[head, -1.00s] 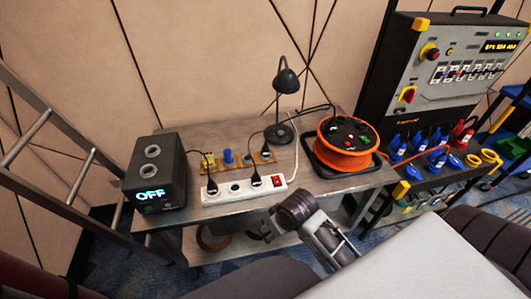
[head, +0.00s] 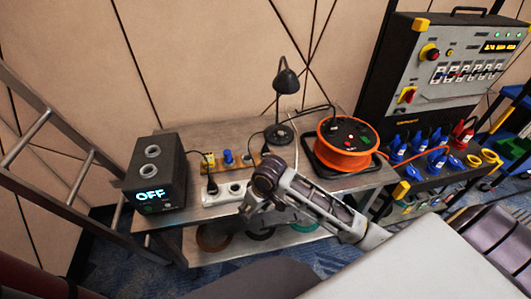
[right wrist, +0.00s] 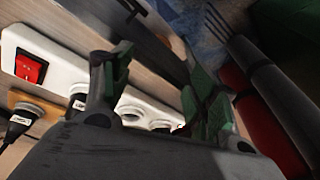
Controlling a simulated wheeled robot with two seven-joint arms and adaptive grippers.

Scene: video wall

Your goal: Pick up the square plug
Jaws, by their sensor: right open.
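A wooden board (head: 240,164) on the table holds a small yellow blocky plug (head: 209,159) and a blue round plug (head: 228,156). I cannot tell for sure which is the square plug. A white power strip (head: 214,200) lies in front, with a black plug (head: 211,187) at its left end; the right wrist view shows the strip too (right wrist: 62,66). My right gripper (head: 247,208) is over the strip's front edge, hiding its right part. In the right wrist view, its fingers (right wrist: 158,90) are apart, with strip sockets (right wrist: 143,113) showing between them. My left gripper is out of view.
A black box reading OFF (head: 155,178) stands left, a desk lamp (head: 285,82) behind, and an orange cable reel (head: 347,145) right. A dark control cabinet (head: 440,75) is farther right. Cable coils (head: 212,238) lie on the lower shelf.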

